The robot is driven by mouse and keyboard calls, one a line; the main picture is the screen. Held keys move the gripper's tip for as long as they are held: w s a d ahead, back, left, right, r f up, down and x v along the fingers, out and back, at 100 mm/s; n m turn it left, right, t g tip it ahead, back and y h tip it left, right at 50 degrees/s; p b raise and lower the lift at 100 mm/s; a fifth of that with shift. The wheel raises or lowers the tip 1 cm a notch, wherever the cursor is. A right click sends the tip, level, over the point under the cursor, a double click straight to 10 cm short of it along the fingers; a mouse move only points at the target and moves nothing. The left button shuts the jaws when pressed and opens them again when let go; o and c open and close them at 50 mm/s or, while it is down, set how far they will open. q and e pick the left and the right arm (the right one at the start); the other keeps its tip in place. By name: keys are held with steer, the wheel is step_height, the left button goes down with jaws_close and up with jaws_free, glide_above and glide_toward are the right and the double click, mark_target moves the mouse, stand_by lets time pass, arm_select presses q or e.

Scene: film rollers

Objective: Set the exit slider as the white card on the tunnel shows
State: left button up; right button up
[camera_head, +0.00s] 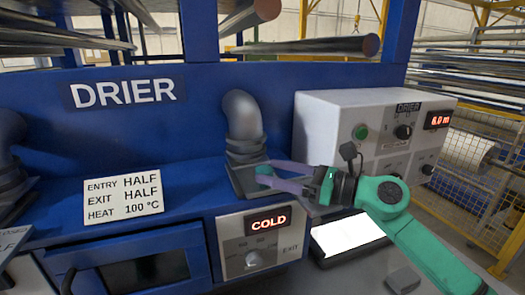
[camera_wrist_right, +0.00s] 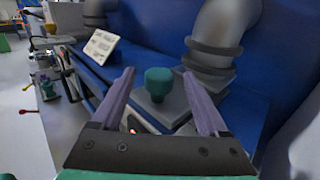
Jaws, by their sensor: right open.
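The white card (camera_head: 122,196) on the blue tunnel reads ENTRY HALF, EXIT HALF, HEAT 100 °C. It also shows, small, in the right wrist view (camera_wrist_right: 101,43). The exit slider has a green knob (camera_wrist_right: 158,84) on a grey plate (camera_wrist_right: 172,108) at the foot of the grey duct (camera_head: 243,120). My right gripper (camera_head: 270,174) is open, its purple fingers on either side of the knob near the tips. In the right wrist view (camera_wrist_right: 158,74) gaps show between knob and fingers. How far the plate stands out is hard to tell. My left gripper is out of view.
The exit panel (camera_head: 232,258) below has a dial and a COLD display (camera_head: 268,222). A white DRIER control box (camera_head: 325,125) stands close behind my right gripper. A lit white tablet (camera_head: 348,236) lies under my right arm. Metal rollers (camera_head: 300,47) hang above.

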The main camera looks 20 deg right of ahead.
mark_target(264, 168)
steer(key=shift+r+p+x, duration=0.25)
steer(key=shift+p+x, duration=0.35)
steer(key=shift+x, duration=0.6)
steer(key=shift+w+a+f, duration=0.2)
steer(key=shift+a+f, duration=0.05)
steer(key=shift+f, duration=0.05)
jaws_close()
